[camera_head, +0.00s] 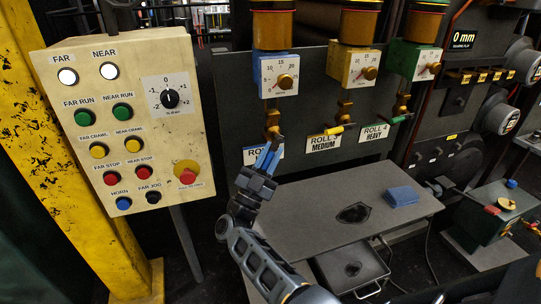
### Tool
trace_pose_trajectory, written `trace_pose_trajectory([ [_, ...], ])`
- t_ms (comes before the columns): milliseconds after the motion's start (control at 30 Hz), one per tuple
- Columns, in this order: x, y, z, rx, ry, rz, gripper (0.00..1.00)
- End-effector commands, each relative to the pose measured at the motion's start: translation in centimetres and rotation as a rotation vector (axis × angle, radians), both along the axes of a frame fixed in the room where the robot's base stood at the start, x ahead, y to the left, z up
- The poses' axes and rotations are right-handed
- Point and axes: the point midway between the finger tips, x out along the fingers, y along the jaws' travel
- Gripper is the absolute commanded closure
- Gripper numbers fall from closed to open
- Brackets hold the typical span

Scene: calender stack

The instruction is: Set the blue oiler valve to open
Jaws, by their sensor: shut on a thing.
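The blue oiler (278,75) has a blue dial box with a brass knob, under an amber reservoir. Its brass valve (272,121) hangs below the box on the dark panel. My gripper (270,151) reaches up from below and is shut at the lower end of this valve, on its blue handle. The fingers cover most of the handle, so its exact angle is hard to tell. The gripper also covers part of the white roll label (250,155) behind it.
The yellow oiler (362,70) and green oiler (414,62) stand to the right, with yellow and green valve handles. A cream control box (130,130) is at left. A grey table (310,205) with a blue block (402,196) lies below right.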

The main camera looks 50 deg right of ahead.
Motion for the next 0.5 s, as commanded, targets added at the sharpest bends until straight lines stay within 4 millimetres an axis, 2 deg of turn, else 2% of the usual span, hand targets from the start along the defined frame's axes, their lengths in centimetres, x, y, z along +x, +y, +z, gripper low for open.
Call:
trace_pose_trajectory([
  [33, -0.26, -0.39, -0.39, 0.009, 0.003, -0.007, 1.00],
  [67, -0.27, -0.38, -0.38, 0.009, 0.003, -0.007, 0.74],
  [200, -0.18, -0.28, -0.26, 0.006, 0.001, -0.005, 0.61],
  [267, -0.16, -0.24, -0.21, 0.006, 0.001, -0.005, 0.57],
  [500, -0.07, -0.05, -0.19, 0.003, 0.000, -0.002, 0.57],
])
